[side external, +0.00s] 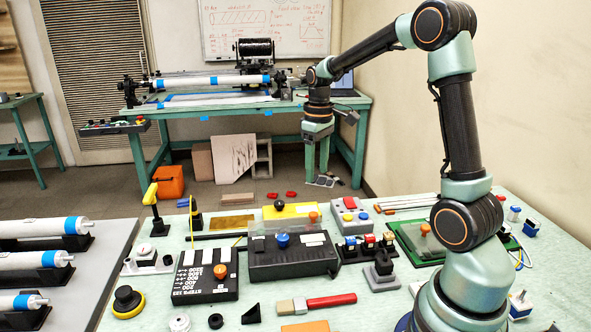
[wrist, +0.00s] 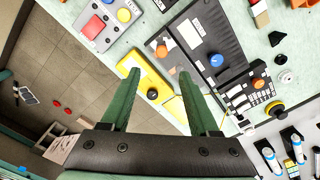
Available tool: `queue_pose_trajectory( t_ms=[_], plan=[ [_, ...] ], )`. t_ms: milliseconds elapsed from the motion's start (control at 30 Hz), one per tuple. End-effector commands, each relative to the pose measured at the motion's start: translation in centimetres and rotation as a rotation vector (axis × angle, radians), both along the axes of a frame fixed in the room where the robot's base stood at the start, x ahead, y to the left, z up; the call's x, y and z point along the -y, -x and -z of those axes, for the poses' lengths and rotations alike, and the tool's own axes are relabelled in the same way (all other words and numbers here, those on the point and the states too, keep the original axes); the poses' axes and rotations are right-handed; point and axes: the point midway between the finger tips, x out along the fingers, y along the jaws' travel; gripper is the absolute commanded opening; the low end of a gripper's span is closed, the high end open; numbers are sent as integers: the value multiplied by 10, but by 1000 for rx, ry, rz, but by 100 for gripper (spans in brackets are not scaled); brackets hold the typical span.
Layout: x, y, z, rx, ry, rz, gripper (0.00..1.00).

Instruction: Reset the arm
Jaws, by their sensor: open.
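My gripper (side external: 317,158) hangs fingers-down from the raised arm in the side external view, beyond the far edge of the near table. Its two green fingers are apart with nothing between them. In the wrist view my gripper (wrist: 158,75) also shows open and empty, with a yellow block and the floor below it. My arm is bent up and reaches over to the left from its base at the right of the table.
The near table (side external: 215,208) holds a black box with a blue knob (side external: 283,240), a switch box (side external: 205,275), a red-handled brush (side external: 315,304) and a green board (side external: 425,242). A back bench (side external: 125,114) carries a winding machine. Open floor lies between them.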

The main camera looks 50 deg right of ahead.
Motion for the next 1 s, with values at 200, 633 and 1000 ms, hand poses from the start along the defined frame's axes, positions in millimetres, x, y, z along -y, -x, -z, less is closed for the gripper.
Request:
queue_pose_trajectory(
  t_ms=[200, 633, 1000],
  plan=[
    [0, 0, -2, 0, 0, 0, 62],
    [-50, 12, -37, 112, 38, -7, 62],
    [-136, 61, -70, 349, 44, -9, 62]
  ],
)
